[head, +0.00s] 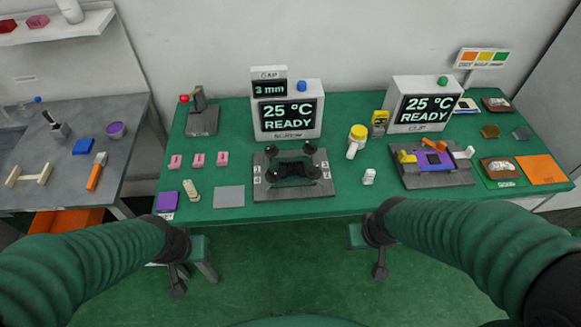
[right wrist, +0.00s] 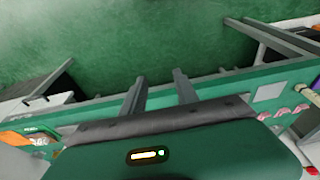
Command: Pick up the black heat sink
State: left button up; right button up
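A black part with dark round posts at its corners (head: 292,169) sits on the grey plate (head: 262,192) of the SCREW station. It is the likeliest black heat sink, but it is too small to be sure. My left gripper (head: 177,288) hangs in front of the table's near edge at the left, away from the part; its finger gap does not show. My right gripper (head: 380,270) hangs in front of the table's near edge, right of the part. In the right wrist view its two fingers (right wrist: 158,78) are apart with nothing between them.
The green table (head: 330,205) holds the SCREW display (head: 287,118), the CLIP display (head: 424,103) and the CLIP fixture (head: 432,161). A yellow-topped white tool (head: 356,141), a small white piece (head: 369,176) and a grey square (head: 229,197) stand near the SCREW plate. A grey side bench (head: 60,178) is at left.

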aim_at(292, 169)
jog(key=i+j, duration=0.15)
jog(key=i, duration=0.3)
jog(key=i+j, duration=0.2)
jog(key=i, duration=0.3)
jog(key=l+z, duration=0.05)
